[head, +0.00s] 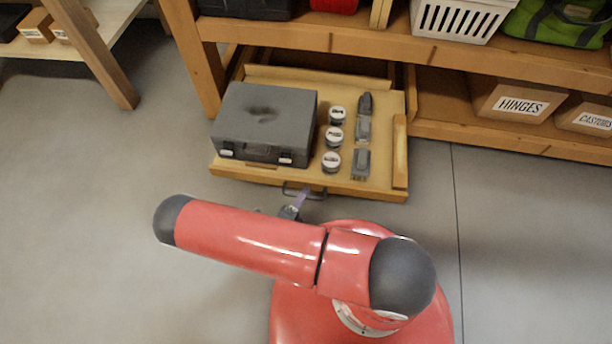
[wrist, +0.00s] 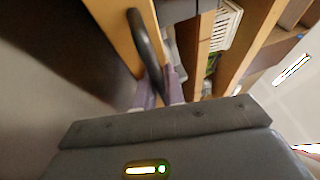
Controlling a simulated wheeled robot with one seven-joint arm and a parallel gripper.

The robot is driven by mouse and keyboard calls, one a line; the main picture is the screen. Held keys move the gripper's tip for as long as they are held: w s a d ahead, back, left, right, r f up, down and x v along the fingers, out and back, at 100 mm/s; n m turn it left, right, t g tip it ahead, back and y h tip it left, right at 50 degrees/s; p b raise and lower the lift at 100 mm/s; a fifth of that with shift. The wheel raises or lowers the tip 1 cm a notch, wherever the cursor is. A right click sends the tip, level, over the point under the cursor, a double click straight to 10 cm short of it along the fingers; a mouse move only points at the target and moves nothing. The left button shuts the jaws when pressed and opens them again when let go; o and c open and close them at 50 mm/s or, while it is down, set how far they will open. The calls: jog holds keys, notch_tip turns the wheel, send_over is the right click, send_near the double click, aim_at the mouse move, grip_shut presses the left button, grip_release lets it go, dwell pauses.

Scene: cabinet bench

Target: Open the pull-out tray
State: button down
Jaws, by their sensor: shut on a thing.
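The pull-out tray (head: 345,188) is a wooden tray low in the bench, and it stands out from under the shelf. A grey case (head: 262,112), several small round tins (head: 334,137) and grey metal tools (head: 362,135) lie on it. A dark bar handle (head: 304,192) is on its front edge; the handle also shows large in the wrist view (wrist: 144,45). My gripper (head: 299,202) is at the handle, with its purple fingers (wrist: 160,92) shut on it. My red arm hides part of the floor in front of the tray.
The wooden bench frame (head: 300,38) stands around and above the tray. Boxes labelled HINGES (head: 520,100) and CASTERS (head: 590,118) sit on the lower shelf at right. Another wooden table leg (head: 95,55) stands at upper left. The grey floor (head: 80,200) at left is clear.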

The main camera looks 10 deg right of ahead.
jog(key=shift+s+a, duration=0.3)
jog(key=shift+s, duration=0.6)
jog(key=shift+s+a, duration=0.3)
jog(key=shift+s, duration=0.55)
jog(key=c, duration=1.8)
grip_release()
jog(key=v, duration=0.7)
jog(key=shift+s+a+f+b, duration=0.1)
jog(key=shift+s+a+b, duration=0.1)
jog(key=shift+s+b, duration=0.1)
